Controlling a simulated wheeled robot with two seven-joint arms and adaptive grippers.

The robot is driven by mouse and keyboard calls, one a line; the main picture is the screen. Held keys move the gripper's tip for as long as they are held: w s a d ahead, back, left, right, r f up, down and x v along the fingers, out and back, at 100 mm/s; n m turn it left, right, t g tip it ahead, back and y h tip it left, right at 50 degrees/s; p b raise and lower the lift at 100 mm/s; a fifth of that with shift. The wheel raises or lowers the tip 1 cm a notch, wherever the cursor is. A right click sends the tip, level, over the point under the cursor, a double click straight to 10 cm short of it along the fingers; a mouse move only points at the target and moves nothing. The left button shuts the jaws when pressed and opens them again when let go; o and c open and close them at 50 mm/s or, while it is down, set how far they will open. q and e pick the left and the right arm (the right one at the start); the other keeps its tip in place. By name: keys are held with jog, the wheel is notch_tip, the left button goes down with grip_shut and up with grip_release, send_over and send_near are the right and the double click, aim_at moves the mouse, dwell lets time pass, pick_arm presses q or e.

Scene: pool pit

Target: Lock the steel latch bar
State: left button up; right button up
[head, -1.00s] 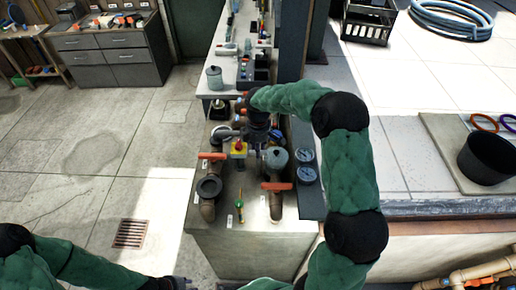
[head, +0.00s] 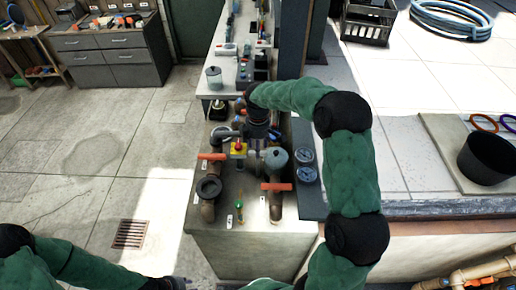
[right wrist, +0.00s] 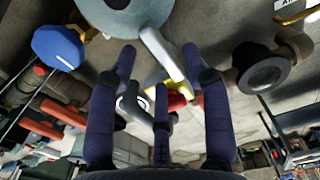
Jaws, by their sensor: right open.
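My right gripper (head: 256,150) points down among the fittings on the concrete block (head: 235,255). Its spread fingers (right wrist: 160,60) are open in the right wrist view, with nothing clearly held. A pale grey bar (right wrist: 162,55) runs between the fingertips, beside a round grey-green piece (right wrist: 125,14); it looks like the steel latch bar, but I cannot tell its lock state. A darker grey curved piece (right wrist: 131,108) lies near the left finger. In the head view the gripper hides the bar. My left gripper (head: 180,283) is at the bottom edge, its fingers unclear.
Orange-handled valves (head: 212,157) (head: 277,187), a red-and-yellow button (head: 239,147) and a grey-green pot (head: 276,157) crowd the block. A black bucket (head: 487,158) stands farther right.

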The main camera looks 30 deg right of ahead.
notch_tip(320, 180, up, 10)
jog(key=shift+r, duration=0.2)
dwell(0.6)
